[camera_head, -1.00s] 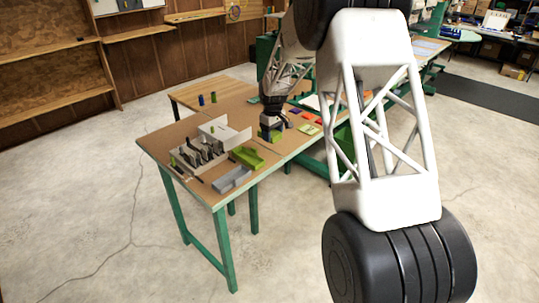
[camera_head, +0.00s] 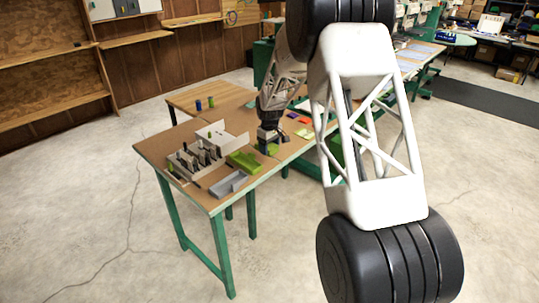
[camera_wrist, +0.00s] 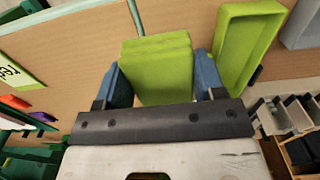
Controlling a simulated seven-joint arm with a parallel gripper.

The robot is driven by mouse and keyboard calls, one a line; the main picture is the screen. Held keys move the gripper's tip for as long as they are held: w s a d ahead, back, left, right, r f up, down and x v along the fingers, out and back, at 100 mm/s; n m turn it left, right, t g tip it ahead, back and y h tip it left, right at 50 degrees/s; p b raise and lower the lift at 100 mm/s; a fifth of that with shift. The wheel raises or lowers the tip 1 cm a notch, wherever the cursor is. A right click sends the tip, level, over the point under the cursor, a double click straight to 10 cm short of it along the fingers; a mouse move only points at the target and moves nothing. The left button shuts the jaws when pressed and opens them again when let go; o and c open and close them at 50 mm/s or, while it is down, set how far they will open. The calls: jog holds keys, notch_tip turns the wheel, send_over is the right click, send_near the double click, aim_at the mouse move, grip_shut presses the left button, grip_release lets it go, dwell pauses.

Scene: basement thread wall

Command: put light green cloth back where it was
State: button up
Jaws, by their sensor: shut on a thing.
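The light green cloth (camera_wrist: 157,68) is a folded, layered block between the two blue fingers of my gripper (camera_wrist: 163,82) in the wrist view. My gripper is shut on it, with a finger at each side. In the head view my gripper (camera_head: 268,141) is over the brown table, right of a green tray, and a bit of the cloth (camera_head: 272,149) shows below it. I cannot tell whether the cloth touches the table.
The open green tray (camera_wrist: 247,42) lies close beside the right finger, with a grey tray (camera_head: 228,183) beyond it. A divided organizer (camera_head: 196,160) stands at the left. Coloured pieces and a yellow-green label (camera_wrist: 17,72) lie on the other side. Bare table (camera_head: 238,112) lies behind the gripper.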

aim_at(270, 160)
jog(key=shift+f, duration=1.95)
jog(key=shift+f, duration=0.1)
jog(key=o, duration=0.9)
notch_tip(270, 160, up, 12)
jog(key=shift+r, duration=0.1)
jog(key=shift+r, duration=0.1)
